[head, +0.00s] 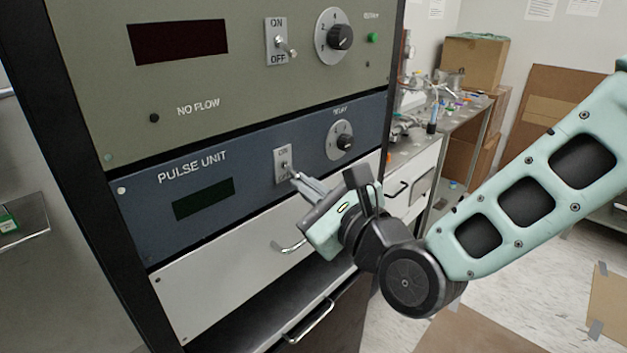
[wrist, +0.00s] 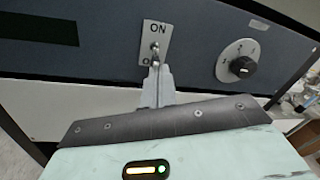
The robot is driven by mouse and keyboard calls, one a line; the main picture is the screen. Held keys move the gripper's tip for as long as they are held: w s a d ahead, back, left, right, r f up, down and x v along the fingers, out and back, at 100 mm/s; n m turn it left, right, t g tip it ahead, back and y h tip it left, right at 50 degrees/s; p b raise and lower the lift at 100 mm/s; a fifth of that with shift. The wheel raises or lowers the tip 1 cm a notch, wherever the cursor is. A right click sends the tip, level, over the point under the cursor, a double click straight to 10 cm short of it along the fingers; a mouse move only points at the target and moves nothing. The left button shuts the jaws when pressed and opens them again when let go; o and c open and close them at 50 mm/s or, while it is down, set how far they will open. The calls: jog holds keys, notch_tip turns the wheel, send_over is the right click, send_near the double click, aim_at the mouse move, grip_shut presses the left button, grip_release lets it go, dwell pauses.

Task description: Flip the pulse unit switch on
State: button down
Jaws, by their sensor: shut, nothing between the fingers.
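The pulse unit (head: 160,210) is the blue panel in the rack in the head view, with a dark display. Its switch (head: 284,164) is a small metal toggle on a pale ON/OFF plate; it also shows in the wrist view (wrist: 155,46). My gripper (head: 295,177) is shut and empty. Its fingertips (wrist: 154,64) are right at the lower part of the switch plate, just below the toggle, and cover part of the OFF label. I cannot tell whether they touch the toggle, nor clearly which way it points.
A round delay knob (head: 345,142) is right of the switch. The green no-flow panel (head: 190,75) above has its own toggle (head: 284,48) and knob (head: 340,37). A drawer handle (head: 289,247) sticks out below. A cluttered bench (head: 440,135) stands behind at right.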

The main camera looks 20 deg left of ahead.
jog(key=shift+d+r+n+g+h+p, duration=0.2)
jog(key=shift+r+g+h+p, duration=0.7)
jog(key=shift+p, duration=1.6)
jog(key=shift+d+r+n+g+h+p, duration=0.15)
jog(key=shift+r+g+h+p, duration=0.25)
jog(key=shift+r+h+p, duration=1.5)
jog(key=shift+s+a+f+y+p, duration=0.1)
jog(key=shift+a+f+y+p, duration=0.05)
jog(key=shift+f+y+p, duration=0.45)
